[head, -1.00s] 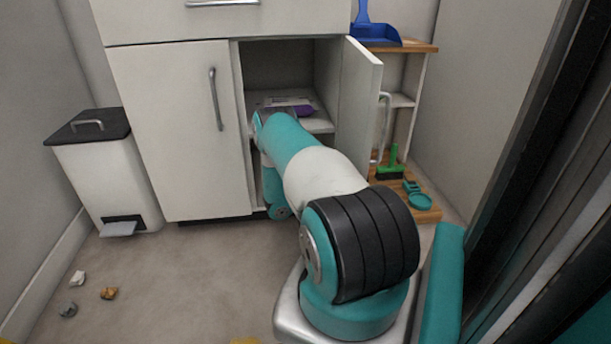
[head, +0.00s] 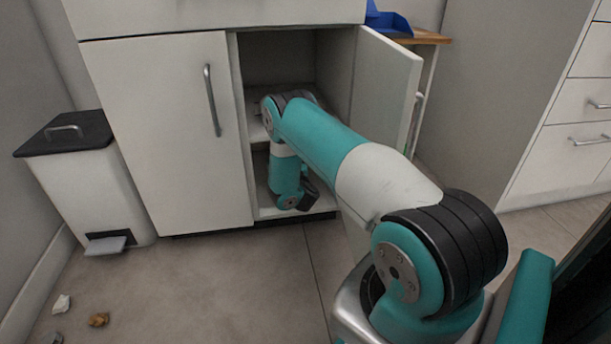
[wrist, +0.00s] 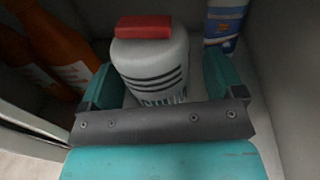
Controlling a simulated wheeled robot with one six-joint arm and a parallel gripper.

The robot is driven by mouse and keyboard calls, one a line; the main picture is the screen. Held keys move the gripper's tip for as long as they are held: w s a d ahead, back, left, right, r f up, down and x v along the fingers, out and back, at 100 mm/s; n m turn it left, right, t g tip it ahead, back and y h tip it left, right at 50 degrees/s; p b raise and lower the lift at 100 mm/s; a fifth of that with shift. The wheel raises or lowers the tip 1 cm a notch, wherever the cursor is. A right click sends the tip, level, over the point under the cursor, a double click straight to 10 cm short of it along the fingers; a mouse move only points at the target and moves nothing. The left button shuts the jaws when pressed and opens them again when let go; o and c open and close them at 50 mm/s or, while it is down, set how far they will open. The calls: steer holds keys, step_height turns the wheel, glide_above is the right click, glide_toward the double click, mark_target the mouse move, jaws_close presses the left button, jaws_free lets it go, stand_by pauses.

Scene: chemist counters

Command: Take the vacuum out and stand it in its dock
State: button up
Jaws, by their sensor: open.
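In the wrist view, a pale grey rounded body (wrist: 150,70) with a red block on top, dark stripes and partly hidden lettering stands between the open fingers of my gripper (wrist: 163,82). It may be the vacuum, but I cannot tell for certain. I cannot tell whether either finger touches it. In the head view, my arm reaches into the open cupboard (head: 248,105), with its wrist low in the lower compartment. My arm hides much of the inside. No dock can be made out in the current views.
Orange bottles (wrist: 62,45) stand at the left in the wrist view, and a blue-and-white bottle (wrist: 224,20) stands behind at the right. The open cupboard door (head: 388,85) is close beside my arm. A pedal bin (head: 88,185) stands at the left. The floor (head: 225,285) in front is mostly clear.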

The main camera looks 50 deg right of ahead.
steer(key=shift+w, duration=0.25)
jaws_close()
steer(key=shift+r, duration=0.1)
steer(key=shift+d+r, duration=0.1)
steer(key=shift+r, duration=0.05)
